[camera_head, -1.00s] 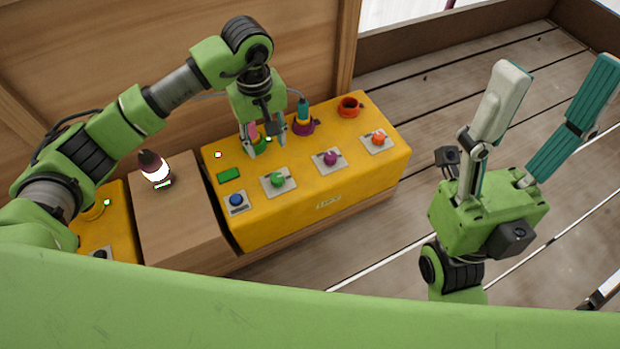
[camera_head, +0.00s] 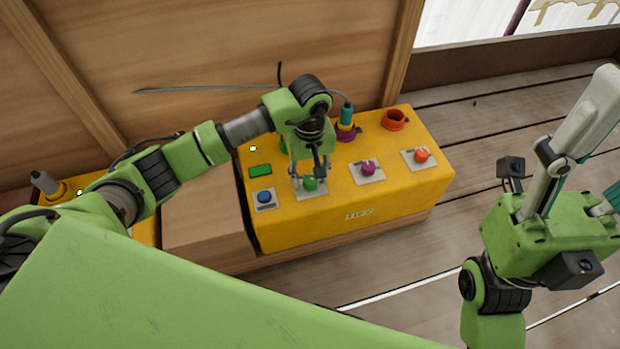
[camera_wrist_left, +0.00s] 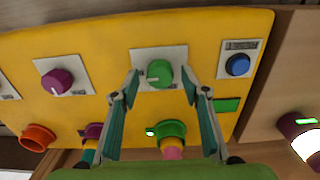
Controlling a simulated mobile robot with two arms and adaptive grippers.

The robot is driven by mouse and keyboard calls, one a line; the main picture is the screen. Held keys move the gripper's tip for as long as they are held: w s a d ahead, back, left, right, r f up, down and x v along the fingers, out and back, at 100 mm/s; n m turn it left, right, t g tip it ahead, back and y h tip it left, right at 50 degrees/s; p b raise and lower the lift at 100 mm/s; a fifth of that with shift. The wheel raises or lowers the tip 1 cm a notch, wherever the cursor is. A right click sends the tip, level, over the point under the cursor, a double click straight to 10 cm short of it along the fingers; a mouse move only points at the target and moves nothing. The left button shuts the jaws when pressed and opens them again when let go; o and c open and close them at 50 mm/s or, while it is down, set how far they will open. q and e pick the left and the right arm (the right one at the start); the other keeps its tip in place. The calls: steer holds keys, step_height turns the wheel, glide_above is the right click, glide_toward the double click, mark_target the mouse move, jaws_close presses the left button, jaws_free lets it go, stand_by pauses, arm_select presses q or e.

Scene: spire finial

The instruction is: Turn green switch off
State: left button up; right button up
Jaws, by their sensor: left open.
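The green switch (camera_head: 310,183) is a round knob on a pale square plate on the yellow console (camera_head: 400,190). In the left wrist view the green switch (camera_wrist_left: 160,73) has a white mark pointing left. My left gripper (camera_head: 311,180) is open, pointing down over the switch, one finger on each side. In the left wrist view its fingertips (camera_wrist_left: 160,76) flank the knob; I cannot tell whether they touch it. A small green light (camera_wrist_left: 150,132) glows beside the green socket (camera_wrist_left: 171,131), which holds a pink plug (camera_wrist_left: 173,152). My right gripper (camera_head: 600,150) is open, empty and partly out of frame.
A blue button (camera_head: 264,197) is left of the switch; purple (camera_head: 368,168) and orange (camera_head: 422,155) knobs are right. Behind are a teal plug (camera_head: 346,116) and a red socket (camera_head: 395,120). A glowing lamp (camera_wrist_left: 306,140) shows at the wrist view's right. Wooden wall behind.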

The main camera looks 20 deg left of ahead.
arm_select(q)
steer(key=shift+f, duration=0.2)
steer(key=shift+c, duration=0.4)
steer(key=c, duration=1)
steer(key=shift+c, duration=0.2)
